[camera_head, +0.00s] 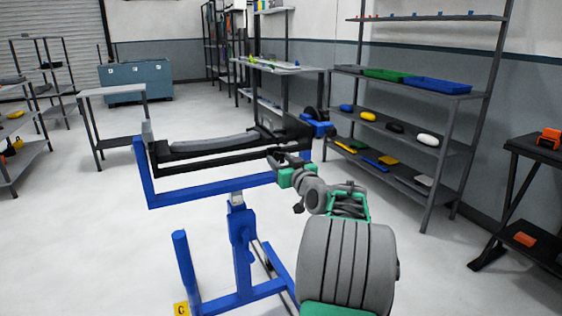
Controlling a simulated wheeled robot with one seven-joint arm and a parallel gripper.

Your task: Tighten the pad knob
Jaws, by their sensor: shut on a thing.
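The blue stand (165,198) stands upright in the middle of the floor. A black clamp bar with a long grey pad (214,143) lies across its top. My gripper (274,160) is at the right part of the bar, on the near side. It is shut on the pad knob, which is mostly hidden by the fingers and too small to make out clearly. My arm reaches up to it from the lower right. A blue fitting (318,129) with a black wheel-like part sits at the bar's right end, just beyond my gripper.
Shelves (440,90) with trays and coloured items stand at the right. A grey table (112,92) and a teal cabinet (136,82) are at the back left. A dark table (540,150) is at the right edge. Floor around the stand is clear.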

